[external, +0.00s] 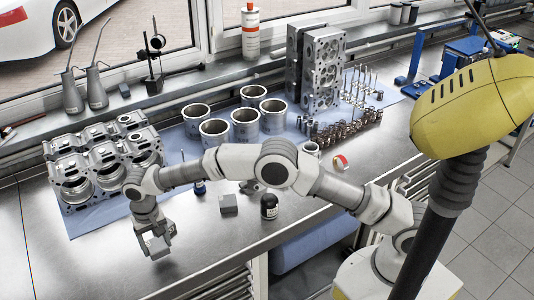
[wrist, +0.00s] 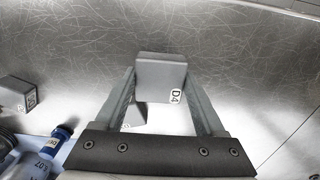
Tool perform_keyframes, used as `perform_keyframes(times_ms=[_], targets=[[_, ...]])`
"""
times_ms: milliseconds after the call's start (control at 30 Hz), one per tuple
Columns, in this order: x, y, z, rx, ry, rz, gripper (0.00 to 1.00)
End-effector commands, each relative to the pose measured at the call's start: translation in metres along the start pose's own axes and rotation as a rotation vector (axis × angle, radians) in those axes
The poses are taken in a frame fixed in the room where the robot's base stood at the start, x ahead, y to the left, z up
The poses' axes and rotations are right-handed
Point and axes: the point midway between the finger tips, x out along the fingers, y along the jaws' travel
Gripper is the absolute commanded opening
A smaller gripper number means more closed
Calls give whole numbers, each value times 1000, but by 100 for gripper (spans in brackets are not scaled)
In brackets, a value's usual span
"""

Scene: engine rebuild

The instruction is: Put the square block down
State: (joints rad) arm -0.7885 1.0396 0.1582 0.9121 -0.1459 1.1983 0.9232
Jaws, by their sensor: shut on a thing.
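My gripper (external: 155,240) is low over the left front of the steel bench in the external view. It is shut on a square grey block (external: 158,246). In the wrist view the block (wrist: 161,73), with a white D4 label, sits between the two fingers near their tips. I cannot tell whether its underside touches the bench. A small dark grey shape (wrist: 134,114) shows behind the block between the fingers; I cannot tell what it is.
A blue-capped bottle (wrist: 60,137) is at lower left in the wrist view. Engine blocks (external: 100,160) stand behind left. Bare steel (external: 95,265) surrounds the gripper's front and left.

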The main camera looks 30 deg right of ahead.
Motion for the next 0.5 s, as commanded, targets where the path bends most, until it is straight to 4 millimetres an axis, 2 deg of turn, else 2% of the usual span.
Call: perform_keyframes(times_ms=[233, 500], targets=[[33, 1, 0, 0, -1, 2, 0], [37, 0, 0, 0, 1, -1, 0]])
